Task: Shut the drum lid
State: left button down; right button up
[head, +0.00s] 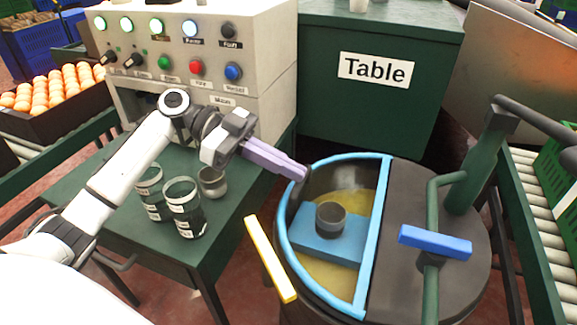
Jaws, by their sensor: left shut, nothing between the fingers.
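The drum (320,292) stands at the lower right, with a dark cover (385,235) over its right half. A light-blue D-shaped frame (282,232) edges the left half. Through it I see yellowish contents and a blue block bearing a small grey cup. I cannot tell whether the frame holds a clear lid panel. A yellow bar (270,258) sticks out at the drum's left side. My left gripper (300,173), with purple fingers, is shut and empty beside the drum's upper-left rim; contact with the rim is unclear. My right gripper is out of view.
A green table (110,232) at left holds glass jars (185,208) and a small grey cup (212,182). A control panel (180,52) with buttons stands behind it. A green post with a blue handle (435,242) rises on the drum's right. A roller conveyor (540,215) runs farther right.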

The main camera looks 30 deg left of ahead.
pick_arm(q)
jog(key=shift+a+f, duration=0.1)
jog(key=shift+f, duration=0.2)
